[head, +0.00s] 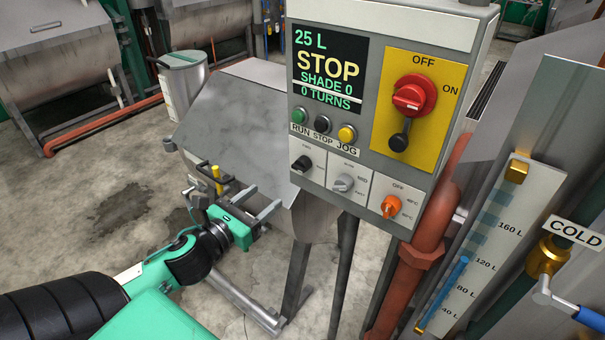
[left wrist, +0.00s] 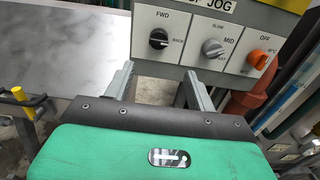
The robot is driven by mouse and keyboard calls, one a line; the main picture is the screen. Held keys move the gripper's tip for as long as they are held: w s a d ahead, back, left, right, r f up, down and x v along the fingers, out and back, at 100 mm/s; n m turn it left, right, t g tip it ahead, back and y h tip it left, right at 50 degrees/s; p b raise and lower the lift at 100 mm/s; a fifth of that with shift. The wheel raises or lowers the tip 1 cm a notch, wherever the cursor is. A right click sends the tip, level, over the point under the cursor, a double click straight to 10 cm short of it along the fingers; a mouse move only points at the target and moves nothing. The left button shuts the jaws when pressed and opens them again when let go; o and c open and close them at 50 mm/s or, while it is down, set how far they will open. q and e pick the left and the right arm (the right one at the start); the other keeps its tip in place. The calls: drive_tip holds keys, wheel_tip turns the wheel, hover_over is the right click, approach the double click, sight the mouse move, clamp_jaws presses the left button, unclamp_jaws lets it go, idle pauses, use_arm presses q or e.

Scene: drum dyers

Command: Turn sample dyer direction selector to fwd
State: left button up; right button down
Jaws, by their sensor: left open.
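The direction selector is a black knob (head: 302,163) at the lower left of the grey control box (head: 350,191). In the left wrist view the knob (left wrist: 158,39) has FWD printed above it and BACK to its right. I cannot tell for sure which label its pointer faces. My left gripper (head: 261,202) is open and empty, below and to the left of the knob, apart from it. In the left wrist view its two fingers (left wrist: 158,86) point toward the panel's lower edge, with the knob beyond them.
A grey speed knob (head: 343,183) and an orange temperature knob (head: 391,206) sit right of the selector. Above are green, black and yellow buttons (head: 323,124) and a red main switch (head: 414,94). A metal dyer (head: 240,118) stands left of the box, a red pipe (head: 425,245) right.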

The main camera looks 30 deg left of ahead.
sight(297, 170)
use_arm(q)
drive_tip(key=w+p, duration=0.1)
drive_tip(key=w, duration=0.3)
drive_tip(key=w+p, duration=0.1)
drive_tip(key=w, duration=0.3)
drive_tip(key=w+p, duration=0.2)
drive_tip(key=w, duration=0.1)
drive_tip(key=shift+w+d, duration=0.3)
drive_tip(key=shift+w, duration=0.1)
drive_tip(key=shift+w+d, duration=0.1)
drive_tip(key=shift+w, duration=0.8)
use_arm(e)
drive_tip(key=r, duration=0.2)
drive_tip(key=a+r, duration=0.1)
drive_tip(key=r, duration=0.1)
drive_tip(key=shift+a+r, duration=0.1)
drive_tip(key=shift+r, duration=0.15)
drive_tip(key=shift+a, duration=0.1)
use_arm(q)
drive_tip(key=c, duration=1)
use_arm(e)
drive_tip(key=shift+a, duration=0.15)
